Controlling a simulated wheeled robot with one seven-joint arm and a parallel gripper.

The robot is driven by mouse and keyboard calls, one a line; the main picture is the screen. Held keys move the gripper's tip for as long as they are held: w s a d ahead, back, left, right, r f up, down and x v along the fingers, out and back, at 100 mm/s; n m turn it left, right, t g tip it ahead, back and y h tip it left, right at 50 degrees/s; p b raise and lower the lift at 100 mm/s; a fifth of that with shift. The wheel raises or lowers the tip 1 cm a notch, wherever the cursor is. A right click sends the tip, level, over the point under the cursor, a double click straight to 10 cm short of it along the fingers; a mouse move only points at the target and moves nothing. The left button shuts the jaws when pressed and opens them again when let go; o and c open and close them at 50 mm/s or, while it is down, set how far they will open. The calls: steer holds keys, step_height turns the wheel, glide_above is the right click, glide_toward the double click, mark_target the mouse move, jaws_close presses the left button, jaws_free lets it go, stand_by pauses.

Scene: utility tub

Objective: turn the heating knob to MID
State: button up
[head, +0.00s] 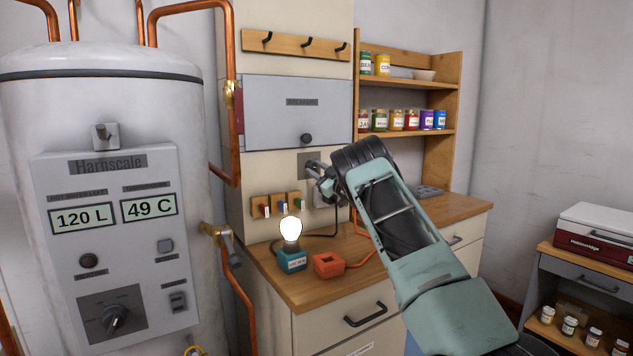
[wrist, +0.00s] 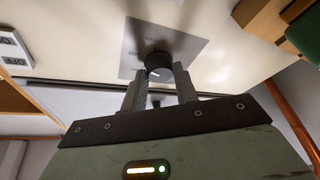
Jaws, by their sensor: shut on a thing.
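A dark round knob (wrist: 158,62) stands out from a grey square plate on the wall, with a light pointer mark on its face. The plate (head: 306,160) shows in the head view below the breaker cabinet; its lettering is too blurred to read. My gripper (head: 320,176) is at this plate, and the arm hides part of the area. In the wrist view my gripper (wrist: 158,78) has one finger on each side of the knob and is shut on it. Which setting the pointer meets I cannot tell.
The breaker cabinet (head: 297,112) is just above. A lit bulb (head: 291,230) and an orange box (head: 328,264) with a cable stand on the counter (head: 330,292) below. The boiler (head: 100,110) at left has its own knob (head: 113,318). A jar shelf (head: 408,133) is behind right.

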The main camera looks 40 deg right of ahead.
steer(key=shift+n+y+b, duration=0.3)
steer(key=shift+n+b, duration=0.25)
steer(key=shift+n, duration=0.35)
steer(key=o, duration=1)
steer(key=shift+s, duration=0.1)
steer(key=b+v, duration=0.1)
steer(key=v, duration=0.4)
steer(key=b+v, duration=0.1)
steer(key=v, duration=1.1)
steer(key=shift+s+d+r+b, duration=0.1)
steer(key=shift+s+r+b, duration=0.15)
steer(key=shift+r+b, duration=0.15)
steer(key=shift+f, duration=0.1)
